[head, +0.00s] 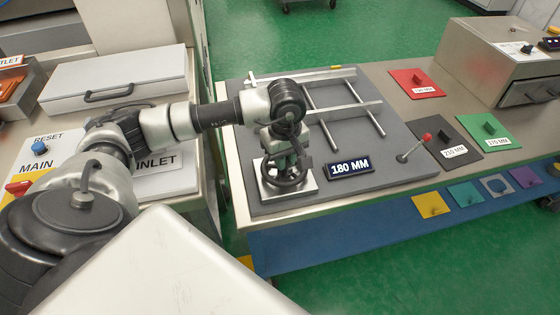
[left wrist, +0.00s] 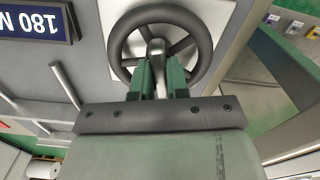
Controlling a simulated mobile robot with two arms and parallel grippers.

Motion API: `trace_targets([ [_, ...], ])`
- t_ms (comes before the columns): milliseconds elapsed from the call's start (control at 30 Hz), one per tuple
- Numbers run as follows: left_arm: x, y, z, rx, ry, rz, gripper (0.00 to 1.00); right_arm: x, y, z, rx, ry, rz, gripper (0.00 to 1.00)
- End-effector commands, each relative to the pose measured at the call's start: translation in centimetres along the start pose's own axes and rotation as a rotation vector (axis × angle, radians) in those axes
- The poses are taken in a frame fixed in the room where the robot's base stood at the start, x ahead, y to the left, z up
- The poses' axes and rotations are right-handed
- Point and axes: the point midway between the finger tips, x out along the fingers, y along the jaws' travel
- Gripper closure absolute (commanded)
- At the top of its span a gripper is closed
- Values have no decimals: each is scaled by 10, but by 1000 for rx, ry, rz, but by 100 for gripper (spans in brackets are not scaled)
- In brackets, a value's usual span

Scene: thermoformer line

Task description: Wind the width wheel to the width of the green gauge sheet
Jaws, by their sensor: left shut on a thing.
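The width wheel (head: 284,179) is a dark spoked handwheel on a light square plate at the near left of the grey board. In the left wrist view the wheel (left wrist: 200,32) fills the top middle. My left gripper (head: 287,160) is above it, pointing down; in the left wrist view its green fingers (left wrist: 157,80) are shut on the wheel's metal handle knob (left wrist: 156,52). The display (head: 349,167) beside the wheel reads 180 MM. My right gripper is not in view.
Metal guide rails (head: 340,108) lie behind the display. A red-knobbed lever (head: 414,148) stands at the board's right. A red sheet (head: 412,80) and a dark sheet (head: 445,140) lie near the green one. A metal box (head: 490,60) stands at the back right.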

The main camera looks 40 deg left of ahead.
Motion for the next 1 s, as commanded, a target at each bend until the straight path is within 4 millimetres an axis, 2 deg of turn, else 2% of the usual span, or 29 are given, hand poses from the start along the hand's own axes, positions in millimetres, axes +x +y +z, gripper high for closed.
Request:
trace_targets([
  [233,1,0,0,-13,-1,-2,100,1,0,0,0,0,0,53],
  [500,1,0,0,-237,-1,-3,100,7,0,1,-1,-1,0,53],
  [767,1,-1,1,-247,-1,-3,100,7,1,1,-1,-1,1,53],
  [1000,2,0,1,-454,-2,-3,100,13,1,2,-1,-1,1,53],
])
